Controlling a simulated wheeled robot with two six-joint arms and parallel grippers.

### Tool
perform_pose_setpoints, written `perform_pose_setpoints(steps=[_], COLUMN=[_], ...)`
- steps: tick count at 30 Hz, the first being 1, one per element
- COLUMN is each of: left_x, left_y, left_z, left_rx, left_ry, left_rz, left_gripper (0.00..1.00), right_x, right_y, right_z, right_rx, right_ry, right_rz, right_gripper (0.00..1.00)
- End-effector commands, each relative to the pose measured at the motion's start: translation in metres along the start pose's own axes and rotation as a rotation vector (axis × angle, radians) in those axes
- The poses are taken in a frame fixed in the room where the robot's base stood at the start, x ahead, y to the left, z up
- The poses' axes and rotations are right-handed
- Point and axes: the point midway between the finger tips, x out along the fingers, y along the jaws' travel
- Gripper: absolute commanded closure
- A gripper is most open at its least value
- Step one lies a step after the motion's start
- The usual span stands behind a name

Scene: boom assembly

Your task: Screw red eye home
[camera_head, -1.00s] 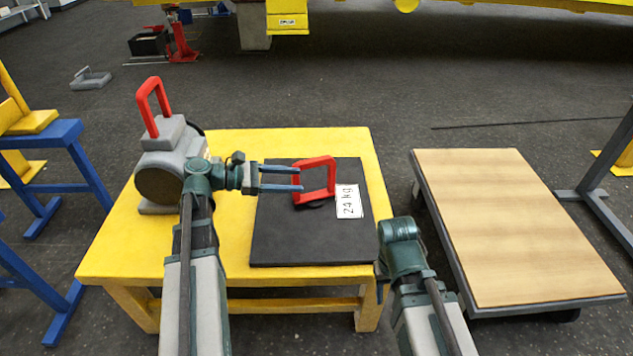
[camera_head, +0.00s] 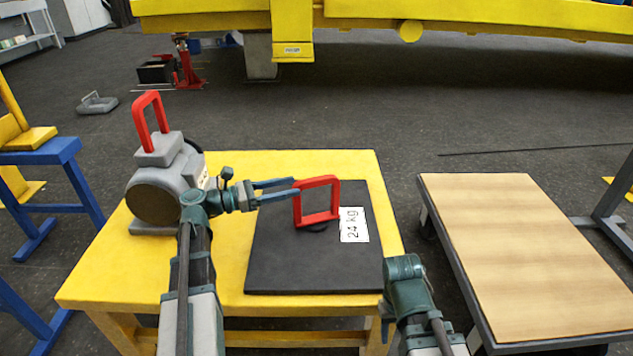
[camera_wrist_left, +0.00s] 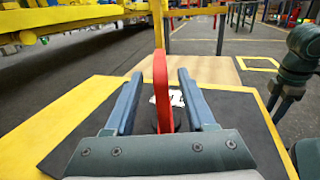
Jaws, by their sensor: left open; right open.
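A red eye (camera_head: 318,218), a rectangular loop, stands on a dark collar on the black plate (camera_head: 275,265). A white "24 kg" label (camera_head: 354,225) lies beside it. My left gripper (camera_head: 296,186) is open at the eye's left upright. In the left wrist view the eye (camera_wrist_left: 161,85) shows edge-on between the two open fingers (camera_wrist_left: 160,74), with a gap on each side. The eye's foot is partly hidden there by the gripper. My right gripper (camera_wrist_left: 276,105) hangs low by the plate's right side, its fingers mostly hidden.
The plate lies on a yellow table (camera_head: 230,160). A grey block with another red loop (camera_head: 150,122) stands at its back left. A wood-topped cart (camera_head: 530,250) stands to the right, blue stands (camera_head: 75,180) to the left. A yellow beam (camera_head: 450,15) crosses the back.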

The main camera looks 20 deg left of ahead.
Motion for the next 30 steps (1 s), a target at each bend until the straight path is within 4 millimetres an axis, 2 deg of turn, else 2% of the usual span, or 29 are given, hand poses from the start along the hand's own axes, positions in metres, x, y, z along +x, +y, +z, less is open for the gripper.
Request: perform_pose_setpoints(steps=[1, 6, 12, 18, 27, 30], left_x=[0.012, 0.044, 0.07, 0.081, 0.082, 0.082], left_y=[-0.001, 0.0, 0.0, 0.0, 0.0, 0.0], left_z=[0.0, 0.0, 0.0, 0.0, 0.0, 0.0], left_rx=[0.0, 0.001, 0.001, 0.001, 0.001, 0.001], left_ry=[0.0, 0.0, 0.0, 0.0, 0.001, 0.0], left_rz=[-0.005, -0.004, -0.002, 0.0, 0.0, 0.0], left_gripper=[0.45, 0.45, 0.45, 0.45, 0.45, 0.63], right_x=[0.0, 0.0, 0.0, 0.0, 0.0, 0.0], right_y=[0.0, 0.0, 0.0, 0.0, 0.0, 0.0], right_z=[0.0, 0.0, 0.0, 0.0, 0.0, 0.0], right_rx=[0.0, 0.0, 0.0, 0.0, 0.0, 0.0], right_ry=[0.0, 0.0, 0.0, 0.0, 0.0, 0.0], right_rz=[0.0, 0.0, 0.0, 0.0, 0.0, 0.0], right_gripper=[0.5, 0.5, 0.5, 0.5, 0.5, 0.5])
